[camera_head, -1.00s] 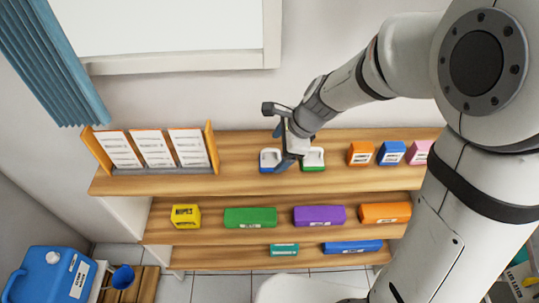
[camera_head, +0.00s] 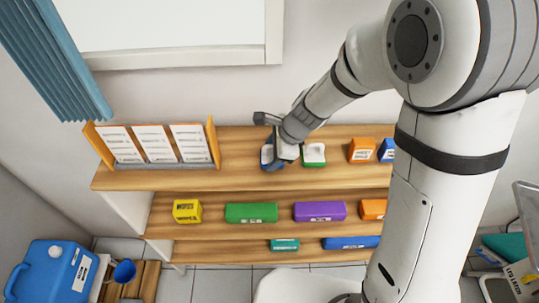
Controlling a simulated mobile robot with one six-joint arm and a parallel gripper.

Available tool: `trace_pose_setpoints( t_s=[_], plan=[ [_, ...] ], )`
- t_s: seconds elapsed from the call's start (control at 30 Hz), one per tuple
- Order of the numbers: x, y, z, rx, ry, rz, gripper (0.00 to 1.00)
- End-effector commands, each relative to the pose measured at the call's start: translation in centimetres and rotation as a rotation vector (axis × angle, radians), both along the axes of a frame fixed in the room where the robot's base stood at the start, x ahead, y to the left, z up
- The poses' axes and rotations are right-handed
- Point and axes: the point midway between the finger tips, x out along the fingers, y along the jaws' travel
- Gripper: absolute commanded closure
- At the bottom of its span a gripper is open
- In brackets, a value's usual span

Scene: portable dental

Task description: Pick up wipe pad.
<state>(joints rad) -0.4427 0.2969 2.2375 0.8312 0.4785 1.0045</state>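My gripper (camera_head: 281,157) is low over the top shelf (camera_head: 235,150), at a small blue-and-white pad-like item (camera_head: 268,162). The gripper covers much of this item, and I cannot tell whether the fingers touch it or are around it. A similar green-and-white item (camera_head: 314,155) sits just to the right of the gripper, apart from it. No label reads "wipe pad", so I cannot be sure which item it is. A yellow box (camera_head: 187,211) with a label that seems to read "WIPES" is on the middle shelf. Whether my gripper is open or shut does not show.
A wooden rack of white cards (camera_head: 154,146) stands left of the gripper. An orange box (camera_head: 361,150) and a blue box (camera_head: 387,150) stand to the right. Green (camera_head: 251,213) and purple (camera_head: 320,211) boxes are on the shelf below. The wall is close behind.

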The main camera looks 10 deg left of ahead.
Motion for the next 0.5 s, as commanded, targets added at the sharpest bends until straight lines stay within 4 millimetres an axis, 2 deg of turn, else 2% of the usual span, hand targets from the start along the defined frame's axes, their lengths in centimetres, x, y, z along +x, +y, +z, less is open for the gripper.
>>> trace_pose_setpoints(
  t_s=[0.03, 0.23, 0.5],
  plan=[
    [0.00, -0.01, 0.01, 0.000, 0.000, 0.000, 0.47],
    [0.01, -0.03, 0.00, 0.000, 0.000, -0.001, 0.63],
    [0.04, -0.04, 0.35, 0.000, -0.001, 0.000, 0.64]
  ],
)
